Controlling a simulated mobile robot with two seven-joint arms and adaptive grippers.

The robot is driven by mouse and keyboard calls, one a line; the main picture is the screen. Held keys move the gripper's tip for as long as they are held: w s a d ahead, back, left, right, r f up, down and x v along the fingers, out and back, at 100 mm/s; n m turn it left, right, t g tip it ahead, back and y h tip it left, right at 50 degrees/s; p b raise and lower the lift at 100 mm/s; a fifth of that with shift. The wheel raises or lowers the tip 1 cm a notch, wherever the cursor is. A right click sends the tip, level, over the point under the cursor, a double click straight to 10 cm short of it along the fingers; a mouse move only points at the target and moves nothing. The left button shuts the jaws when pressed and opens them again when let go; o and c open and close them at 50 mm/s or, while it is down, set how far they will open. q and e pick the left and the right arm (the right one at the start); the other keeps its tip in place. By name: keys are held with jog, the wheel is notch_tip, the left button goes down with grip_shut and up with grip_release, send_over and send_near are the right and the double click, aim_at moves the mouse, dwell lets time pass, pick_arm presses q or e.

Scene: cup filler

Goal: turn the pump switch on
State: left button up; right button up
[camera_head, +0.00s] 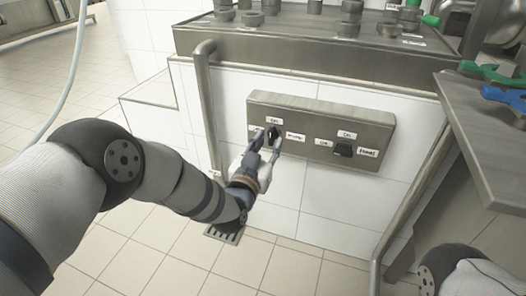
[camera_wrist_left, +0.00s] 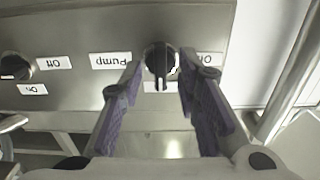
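The pump switch (camera_head: 273,132) is a dark rotary knob at the left of a grey metal panel, beside a "Pump" label (camera_head: 295,137). A label above it appears to read "On", and a left one is partly hidden. In the left wrist view, which is inverted, the pump knob (camera_wrist_left: 158,60) has its grip bar pointing down toward a small label. My left gripper (camera_head: 265,141) is at the knob. Its purple fingers (camera_wrist_left: 160,84) are apart, one on each side of the knob, with visible gaps. My right gripper is out of view; only part of my right arm shows.
A second knob (camera_head: 343,149) sits on the right of the same panel (camera_head: 385,128). A bent metal rail (camera_head: 207,110) stands left of it, and a metal counter (camera_head: 480,130) is at the right.

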pick_arm(q)
jog(key=v, duration=1.1)
jog(key=shift+s, duration=0.1)
